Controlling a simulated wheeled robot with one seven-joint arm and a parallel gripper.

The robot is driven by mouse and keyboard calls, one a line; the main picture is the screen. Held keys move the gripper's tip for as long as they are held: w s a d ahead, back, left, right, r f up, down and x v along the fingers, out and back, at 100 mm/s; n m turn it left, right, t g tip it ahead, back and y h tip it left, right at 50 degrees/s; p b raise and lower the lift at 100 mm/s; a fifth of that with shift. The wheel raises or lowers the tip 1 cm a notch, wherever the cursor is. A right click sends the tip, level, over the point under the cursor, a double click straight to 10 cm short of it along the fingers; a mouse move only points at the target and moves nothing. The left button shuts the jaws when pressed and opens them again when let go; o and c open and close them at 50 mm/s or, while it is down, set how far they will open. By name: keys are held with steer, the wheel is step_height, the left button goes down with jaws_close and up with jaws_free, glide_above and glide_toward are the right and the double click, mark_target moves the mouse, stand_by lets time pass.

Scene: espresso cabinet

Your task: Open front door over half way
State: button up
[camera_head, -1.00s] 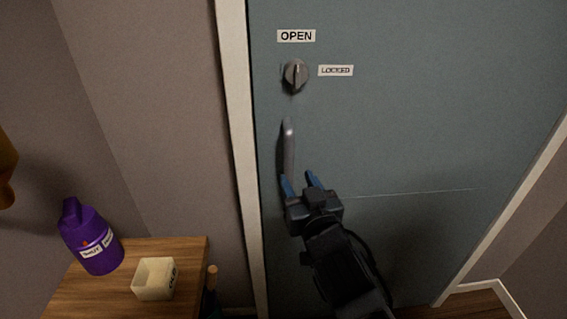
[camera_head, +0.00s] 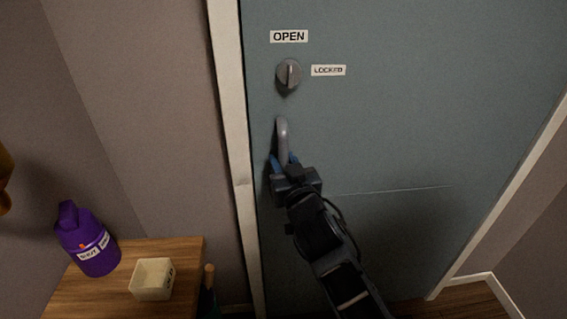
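The front door (camera_head: 400,120) is blue-grey and looks shut in its white frame (camera_head: 229,120). A round lock knob (camera_head: 288,74) sits near its left edge, its grip standing upright, below an OPEN label (camera_head: 289,36) and left of a LOCKED label (camera_head: 328,70). Below the knob is a grey vertical pull handle (camera_head: 283,135). My gripper (camera_head: 283,160) is at the handle's lower part, with blue fingertips on either side of it. The fingers look apart, but I cannot tell whether they touch the handle. The handle's lower end is hidden by my gripper.
A wooden table (camera_head: 190,262) stands at lower left, holding a purple jug (camera_head: 85,238) and a small cream box (camera_head: 152,279). A wooden-tipped stick (camera_head: 209,276) stands between the table and the door frame. Wood floor (camera_head: 470,303) shows at lower right.

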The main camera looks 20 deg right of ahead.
jaws_close()
